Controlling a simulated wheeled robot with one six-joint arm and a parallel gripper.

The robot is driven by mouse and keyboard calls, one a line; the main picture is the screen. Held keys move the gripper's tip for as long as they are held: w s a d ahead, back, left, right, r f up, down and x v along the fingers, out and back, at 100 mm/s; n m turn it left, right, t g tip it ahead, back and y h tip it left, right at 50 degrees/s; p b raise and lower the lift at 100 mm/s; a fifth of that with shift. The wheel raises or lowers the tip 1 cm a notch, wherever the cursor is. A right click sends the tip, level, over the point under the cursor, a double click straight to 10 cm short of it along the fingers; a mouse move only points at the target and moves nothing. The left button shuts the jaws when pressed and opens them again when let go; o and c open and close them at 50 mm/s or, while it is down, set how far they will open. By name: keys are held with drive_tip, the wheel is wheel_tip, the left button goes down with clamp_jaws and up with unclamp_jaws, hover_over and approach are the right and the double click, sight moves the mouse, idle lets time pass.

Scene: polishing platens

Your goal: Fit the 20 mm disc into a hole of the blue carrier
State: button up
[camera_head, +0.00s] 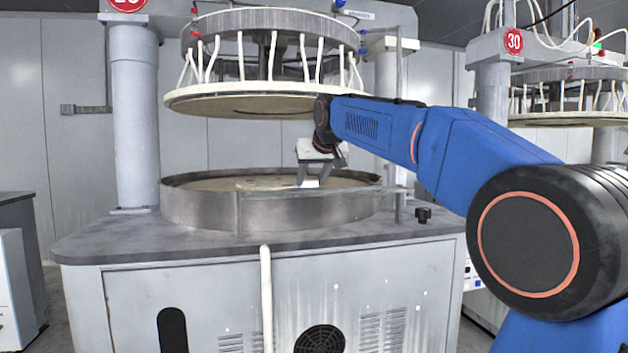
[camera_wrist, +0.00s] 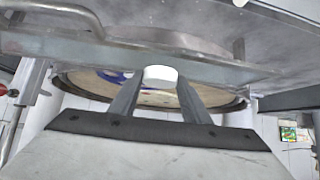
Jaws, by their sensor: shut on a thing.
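My gripper (camera_head: 309,178) hangs fingers down over the round metal basin (camera_head: 205,208), near its front right rim. It is shut on a small white disc (camera_wrist: 160,75), which shows between the two fingertips in the wrist view. In the head view the disc is a small white patch (camera_head: 309,184) at the fingertips. A small blue patch (camera_wrist: 112,76) shows left of the left finger in the wrist view, partly hidden; I cannot tell for sure that it is the blue carrier. No carrier hole can be made out.
A large round upper plate (camera_head: 235,103) with white hoses hangs above the basin. A thick grey column (camera_head: 133,120) stands at the left. A black knob (camera_head: 423,215) sits on the worktop (camera_head: 150,240) right of the basin. A second machine (camera_head: 570,95) stands at the right.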

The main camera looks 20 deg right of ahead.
drive_tip(key=shift+w+a, duration=0.2)
drive_tip(key=shift+w, duration=3.75)
drive_tip(key=shift+w+a, duration=0.2)
drive_tip(key=shift+w, duration=3.8)
drive_tip(key=shift+w+a, duration=0.2)
drive_tip(key=shift+w, duration=3.75)
drive_tip(key=shift+s+f+x, duration=0.1)
drive_tip(key=shift+f+x, duration=0.05)
drive_tip(key=shift+x, duration=0.95)
drive_tip(key=shift+s+f+x, duration=0.15)
drive_tip(key=shift+x, duration=1)
drive_tip(key=shift+f, duration=1.5)
drive_tip(key=shift+f, duration=0.25)
drive_tip(key=o, duration=1.1)
drive_tip(key=shift+o, duration=0.2)
